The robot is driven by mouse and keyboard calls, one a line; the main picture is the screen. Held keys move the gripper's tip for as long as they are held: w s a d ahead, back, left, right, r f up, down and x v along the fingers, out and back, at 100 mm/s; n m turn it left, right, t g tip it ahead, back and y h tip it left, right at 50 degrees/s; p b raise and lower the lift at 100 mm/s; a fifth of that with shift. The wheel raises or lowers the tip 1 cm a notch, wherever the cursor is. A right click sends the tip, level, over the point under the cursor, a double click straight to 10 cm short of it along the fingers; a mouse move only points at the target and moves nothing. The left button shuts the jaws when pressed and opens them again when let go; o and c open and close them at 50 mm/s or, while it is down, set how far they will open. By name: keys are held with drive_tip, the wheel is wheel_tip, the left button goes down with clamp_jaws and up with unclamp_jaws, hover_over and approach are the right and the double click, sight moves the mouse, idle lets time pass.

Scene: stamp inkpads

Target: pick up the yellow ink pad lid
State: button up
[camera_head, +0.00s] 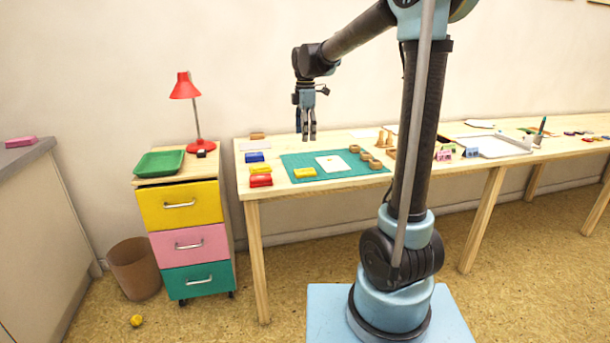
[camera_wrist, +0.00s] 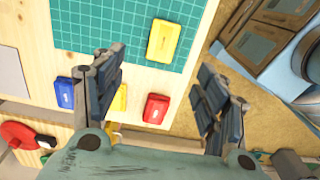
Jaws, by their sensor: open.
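My gripper (camera_head: 309,137) hangs fingers-down in the air above the table, open and empty. In the wrist view its two fingers (camera_wrist: 161,64) are spread apart. One yellow ink pad piece (camera_head: 305,172) lies on the green cutting mat near its front left edge; it also shows in the wrist view (camera_wrist: 163,41). A second yellow piece (camera_head: 257,168) lies left of the mat, between a blue pad (camera_head: 254,157) and a red pad (camera_head: 261,180). In the wrist view my left finger partly hides this second yellow piece (camera_wrist: 121,97). I cannot tell which yellow piece is the lid.
The green mat (camera_head: 345,177) bears a white card (camera_head: 333,164) and several round wooden stamps (camera_head: 365,156) at its right. A drawer cabinet (camera_head: 180,212) with a red lamp (camera_head: 187,88) and green tray stands left of the table. The air around my gripper is clear.

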hover_over(305, 171)
drive_tip(key=f, duration=0.9)
drive_tip(key=shift+w, duration=0.3)
drive_tip(key=shift+s+f, duration=0.15)
drive_tip(key=shift+f, duration=1.15)
drive_tip(key=shift+s+f, duration=0.15)
drive_tip(key=shift+f, duration=1.1)
drive_tip(key=c, duration=0.9)
